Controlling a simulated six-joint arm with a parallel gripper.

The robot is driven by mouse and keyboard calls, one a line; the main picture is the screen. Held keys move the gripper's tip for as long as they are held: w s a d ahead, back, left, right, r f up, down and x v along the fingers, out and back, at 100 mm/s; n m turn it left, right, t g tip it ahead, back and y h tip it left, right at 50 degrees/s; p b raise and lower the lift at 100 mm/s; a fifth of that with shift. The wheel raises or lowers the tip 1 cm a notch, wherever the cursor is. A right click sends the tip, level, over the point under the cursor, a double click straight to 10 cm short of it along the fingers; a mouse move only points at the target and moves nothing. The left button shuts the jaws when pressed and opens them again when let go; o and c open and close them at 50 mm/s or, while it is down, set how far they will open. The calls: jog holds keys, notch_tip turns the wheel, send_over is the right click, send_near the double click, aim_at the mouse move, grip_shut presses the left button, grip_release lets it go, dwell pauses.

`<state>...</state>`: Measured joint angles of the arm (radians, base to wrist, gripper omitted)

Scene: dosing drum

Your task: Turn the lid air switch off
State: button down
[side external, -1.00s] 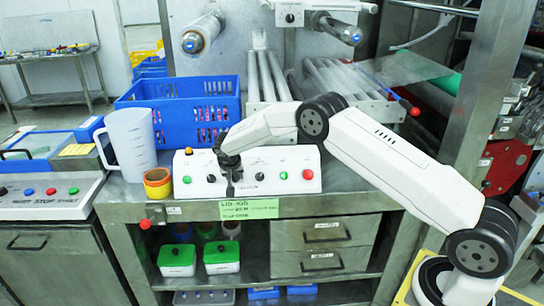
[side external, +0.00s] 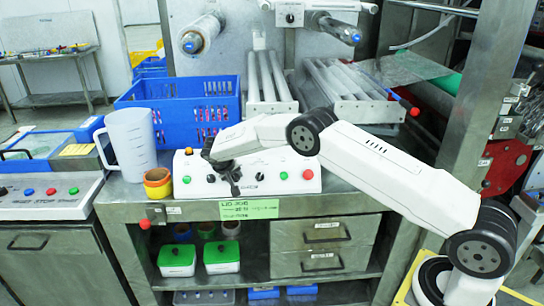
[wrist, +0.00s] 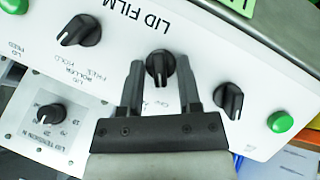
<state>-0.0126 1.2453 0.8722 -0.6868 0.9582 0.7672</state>
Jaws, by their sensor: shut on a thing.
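The white control panel (side external: 297,176) stands on the bench, and its print LID FILM shows in the wrist view (wrist: 133,12). A black rotary switch (wrist: 160,67) sits between the fingers of my gripper (wrist: 161,78). Its pointer stands roughly along the fingers. Its caption is mostly covered by the gripper, so I cannot read its name. My gripper is shut on this switch. In the side view my gripper (side external: 234,184) is at the panel's front, left of its middle, and hides the switch.
A black switch (wrist: 78,31) marked FREE and HOLD lies left of the gripper, and another black switch (wrist: 229,99) lies close on the right. A tension knob (wrist: 50,116) and a green button (wrist: 281,121) are near. A jug (side external: 130,143) and blue crate (side external: 187,100) stand beside the panel.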

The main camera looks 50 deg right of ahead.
jog(key=c, duration=0.7)
grip_release()
jog(key=shift+o, duration=0.2)
jog(key=v, duration=0.7)
jog(key=shift+a+r, duration=0.25)
jog(key=shift+r, duration=0.05)
jog(key=shift+s, duration=0.15)
jog(key=s+a+r+n+y, duration=0.1)
jog(key=s+a+n+y, duration=0.1)
jog(key=s, duration=1.5)
jog(key=s+a+r+n+y, duration=0.2)
jog(key=s+y, duration=0.2)
jog(key=s, duration=1.4)
jog(key=shift+a+r+t, duration=0.15)
jog(key=shift+r+t, duration=0.15)
